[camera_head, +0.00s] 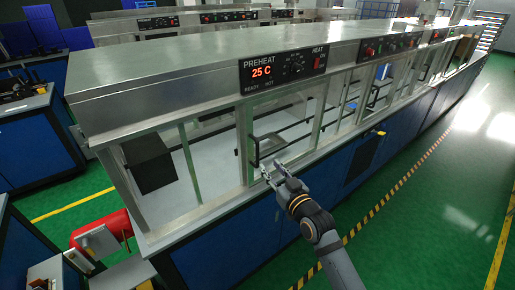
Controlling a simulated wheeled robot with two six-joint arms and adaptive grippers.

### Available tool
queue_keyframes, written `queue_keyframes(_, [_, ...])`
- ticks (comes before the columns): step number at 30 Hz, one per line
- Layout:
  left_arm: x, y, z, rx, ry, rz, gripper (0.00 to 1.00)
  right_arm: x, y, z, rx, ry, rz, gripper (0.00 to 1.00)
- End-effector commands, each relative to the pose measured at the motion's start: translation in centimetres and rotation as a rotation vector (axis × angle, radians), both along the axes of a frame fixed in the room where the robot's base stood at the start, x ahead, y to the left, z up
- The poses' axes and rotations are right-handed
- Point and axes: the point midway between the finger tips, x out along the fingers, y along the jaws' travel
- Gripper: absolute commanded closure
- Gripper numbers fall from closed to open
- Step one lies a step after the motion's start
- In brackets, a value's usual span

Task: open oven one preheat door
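The oven (160,62) is a long steel unit with glass sides on a blue base. Its control panel (285,66) reads PREHEAT 25 C. Below the panel is the glass preheat door (290,117), which looks closed in its frame. A black bracket-shaped handle (255,151) sits at the door's lower left. My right gripper (272,170) is just below and right of the handle, fingers apart and pointing up toward it. Nothing shows between the fingers, and I cannot tell whether they touch the handle. My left gripper is not in view.
A steel ledge (203,220) runs along the oven front below the glass. A red cylinder (101,229) lies at the lower left. Similar ovens stand behind. The green floor (430,190) on the right is clear, with yellow-black striped tape.

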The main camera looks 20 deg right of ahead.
Motion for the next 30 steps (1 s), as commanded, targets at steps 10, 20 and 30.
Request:
queue_keyframes(10, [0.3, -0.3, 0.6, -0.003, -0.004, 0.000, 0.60, 4.4, 0.6, 0.2, 0.003, -0.002, -0.002, 0.65])
queue_keyframes(20, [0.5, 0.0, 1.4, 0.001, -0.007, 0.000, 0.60, 9.8, 1.5, 0.0, 0.000, 0.001, -0.001, 0.65])
queue_keyframes(30, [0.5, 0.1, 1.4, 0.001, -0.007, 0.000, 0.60, 10.4, 1.6, -0.1, -0.001, 0.002, -0.001, 0.65])
